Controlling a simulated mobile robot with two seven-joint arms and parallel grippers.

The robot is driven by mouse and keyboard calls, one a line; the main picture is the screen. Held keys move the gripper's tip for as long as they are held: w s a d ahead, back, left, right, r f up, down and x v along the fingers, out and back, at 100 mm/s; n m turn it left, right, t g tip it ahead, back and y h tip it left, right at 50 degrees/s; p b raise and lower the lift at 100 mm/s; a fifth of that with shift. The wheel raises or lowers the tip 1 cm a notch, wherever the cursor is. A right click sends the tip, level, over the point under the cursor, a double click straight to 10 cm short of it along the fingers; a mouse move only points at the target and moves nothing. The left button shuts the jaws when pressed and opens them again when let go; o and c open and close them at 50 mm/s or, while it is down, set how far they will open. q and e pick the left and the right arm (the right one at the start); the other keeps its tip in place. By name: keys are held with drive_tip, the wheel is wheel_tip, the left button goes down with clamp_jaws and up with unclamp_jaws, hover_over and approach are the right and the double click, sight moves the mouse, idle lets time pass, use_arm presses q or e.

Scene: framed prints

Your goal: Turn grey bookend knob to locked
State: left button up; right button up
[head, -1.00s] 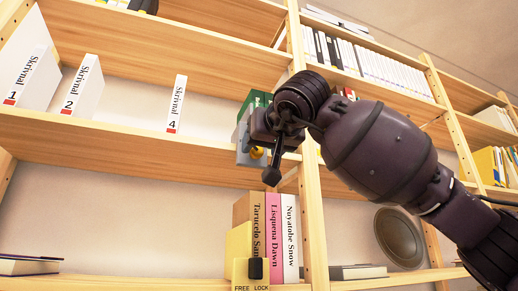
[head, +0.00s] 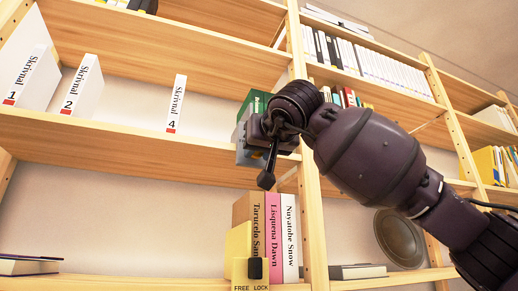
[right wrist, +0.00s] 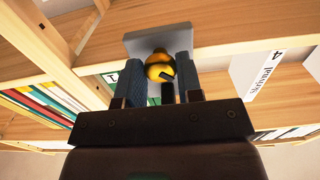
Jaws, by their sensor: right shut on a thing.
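The grey bookend (head: 243,155) stands at the right end of the upper shelf, beside a green book, and is partly covered by my right gripper in the head view. In the right wrist view the grey bookend (right wrist: 160,38) shows as a plate beyond the fingers. Its yellow-orange knob (right wrist: 158,70), with a dark mark on its face, sits between the two fingers of my right gripper (right wrist: 157,77), which is shut on it. In the head view the knob is hidden behind the gripper. I cannot read whether the knob is at locked. My left gripper is not in view.
A yellow bookend (head: 238,245) with a black knob (head: 255,268) and a FREE LOCK label stands below, beside several books (head: 272,235). A wooden upright (head: 312,200) is close to my right gripper. White Skrivnal volumes (head: 175,105) stand left on the upper shelf.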

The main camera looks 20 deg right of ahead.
drive_tip(key=m+p, duration=0.2)
drive_tip(key=m, duration=1.6)
drive_tip(key=shift+a, duration=0.1)
idle(0.3)
idle(0.5)
drive_tip(key=o, duration=0.9)
drive_tip(key=shift+r, duration=0.1)
